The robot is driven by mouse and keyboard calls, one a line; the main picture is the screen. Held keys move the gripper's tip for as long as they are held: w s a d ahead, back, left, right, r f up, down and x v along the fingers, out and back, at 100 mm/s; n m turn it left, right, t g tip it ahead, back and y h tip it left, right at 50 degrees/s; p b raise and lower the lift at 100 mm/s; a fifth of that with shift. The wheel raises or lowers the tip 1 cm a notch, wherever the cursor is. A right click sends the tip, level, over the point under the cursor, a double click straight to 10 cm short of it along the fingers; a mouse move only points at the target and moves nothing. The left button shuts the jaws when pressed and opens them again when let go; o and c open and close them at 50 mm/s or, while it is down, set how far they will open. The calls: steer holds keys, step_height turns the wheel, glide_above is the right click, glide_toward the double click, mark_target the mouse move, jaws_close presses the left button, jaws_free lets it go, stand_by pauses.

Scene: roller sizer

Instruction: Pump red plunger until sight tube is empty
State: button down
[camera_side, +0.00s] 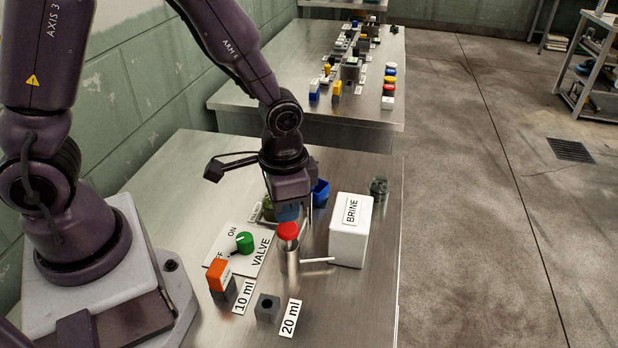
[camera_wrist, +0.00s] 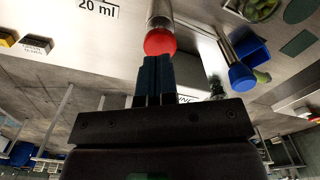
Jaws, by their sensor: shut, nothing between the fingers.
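The red plunger (camera_side: 288,231) is a round red knob on top of an upright metal cylinder (camera_side: 292,262). A thin pale spout runs from the cylinder toward the white BRINE box (camera_side: 349,240). My gripper (camera_side: 288,213) points down just above the red knob, its fingers together and empty. In the wrist view, the fingertips (camera_wrist: 155,60) are side by side at the edge of the red knob (camera_wrist: 160,42); I cannot tell whether they touch it. I cannot make out a sight tube or its liquid level.
A green valve knob (camera_side: 244,242) sits on a white ON/OFF plate. In front are an orange block (camera_side: 218,269) on a grey one by the 10 ml label, and a grey holed block (camera_side: 267,308) by the 20 ml label. Behind is a blue bin (camera_side: 320,192).

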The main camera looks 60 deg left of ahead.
mark_target(287, 227)
steer(key=shift+f, duration=0.15)
steer(key=shift+f, duration=1.95)
steer(key=shift+r, duration=2.1)
steer(key=shift+r, duration=2.5)
